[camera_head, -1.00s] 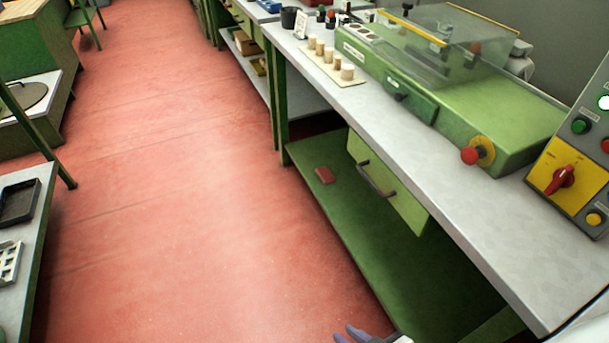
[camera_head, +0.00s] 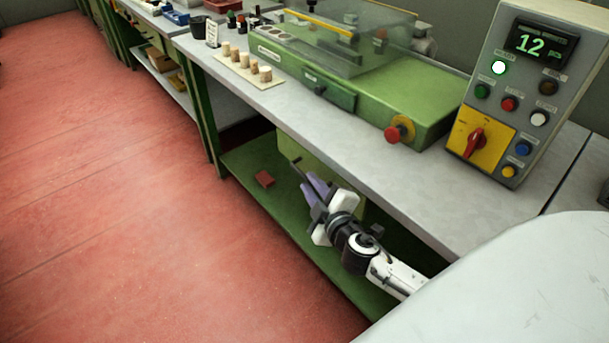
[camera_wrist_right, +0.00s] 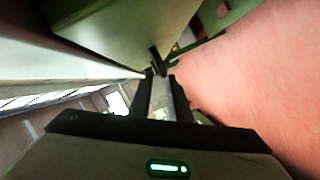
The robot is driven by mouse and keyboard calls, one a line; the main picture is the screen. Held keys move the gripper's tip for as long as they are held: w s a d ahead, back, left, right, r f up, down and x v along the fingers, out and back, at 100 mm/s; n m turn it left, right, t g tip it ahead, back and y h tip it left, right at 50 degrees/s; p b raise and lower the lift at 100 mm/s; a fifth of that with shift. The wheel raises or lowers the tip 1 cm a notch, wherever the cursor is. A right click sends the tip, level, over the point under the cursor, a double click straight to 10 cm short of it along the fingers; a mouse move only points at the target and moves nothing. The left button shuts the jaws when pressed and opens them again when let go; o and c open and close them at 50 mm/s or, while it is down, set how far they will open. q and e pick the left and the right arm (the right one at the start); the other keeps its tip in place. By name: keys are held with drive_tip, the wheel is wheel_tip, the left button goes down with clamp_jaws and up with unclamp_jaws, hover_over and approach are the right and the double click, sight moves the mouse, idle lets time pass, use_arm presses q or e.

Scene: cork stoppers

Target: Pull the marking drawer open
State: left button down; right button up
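The marking drawer (camera_head: 289,147) is a green box front under the bench top, with a dark bar handle (camera_head: 298,167). My right gripper (camera_head: 316,187) is in front of the drawer and hides much of its front and handle. Its purple fingers are at the handle. In the right wrist view, the fingers (camera_wrist_right: 162,77) stand apart with a narrow gap, and the dark handle (camera_wrist_right: 157,58) shows just beyond their tips. I cannot tell whether they touch it. The drawer's green front (camera_wrist_right: 120,25) fills the top of that view. My left gripper is not in view.
The grey bench top (camera_head: 350,165) overhangs the arm. On it are a green machine (camera_head: 400,110), corks on a board (camera_head: 250,76) and a control box (camera_head: 530,90) reading 12. The red floor is clear at left.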

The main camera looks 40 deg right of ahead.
sight(307, 179)
drive_tip(key=x, duration=0.5)
drive_tip(key=shift+f, duration=0.1)
drive_tip(key=shift+s, duration=0.1)
clamp_jaws()
